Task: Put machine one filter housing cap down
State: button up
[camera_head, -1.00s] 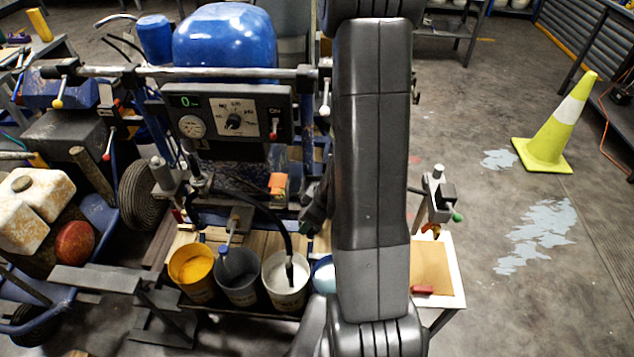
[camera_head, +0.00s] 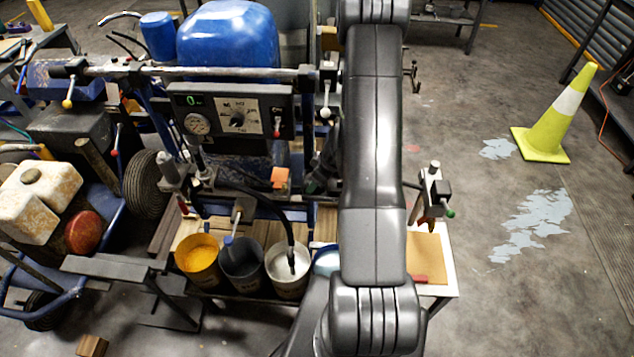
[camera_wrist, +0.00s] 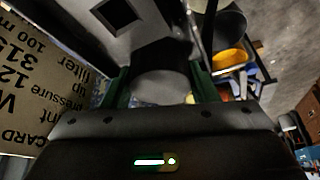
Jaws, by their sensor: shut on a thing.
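My gripper (camera_wrist: 162,88) shows in the wrist view with a green finger on each side. It is shut on a smooth grey round piece, which looks like the filter housing cap (camera_wrist: 160,84). In the head view my arm hides the cap and most of the gripper. Machine one looks to be the line striper with the blue tank (camera_head: 228,38) and the control panel (camera_head: 232,112); the arm reaches in at its right side. I cannot tell whether the cap touches anything below it.
A printed brown sheet (camera_wrist: 50,95) lies close at left in the wrist view. Yellow (camera_head: 198,262), dark grey (camera_head: 241,265) and white (camera_head: 288,268) paint buckets stand before the machine. A board (camera_head: 428,262) lies on a stand at right. A yellow cone (camera_head: 556,120) stands on open floor.

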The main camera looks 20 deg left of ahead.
jog(key=shift+f, duration=0.15)
jog(key=o, duration=0.7)
jog(key=shift+o, duration=0.2)
jog(key=shift+r, duration=0.3)
jog(key=p+v, duration=0.3)
jog(key=v, duration=0.8)
jog(key=shift+d+r, duration=0.2)
jog(key=shift+r, duration=0.05)
jog(key=shift+f, duration=0.1)
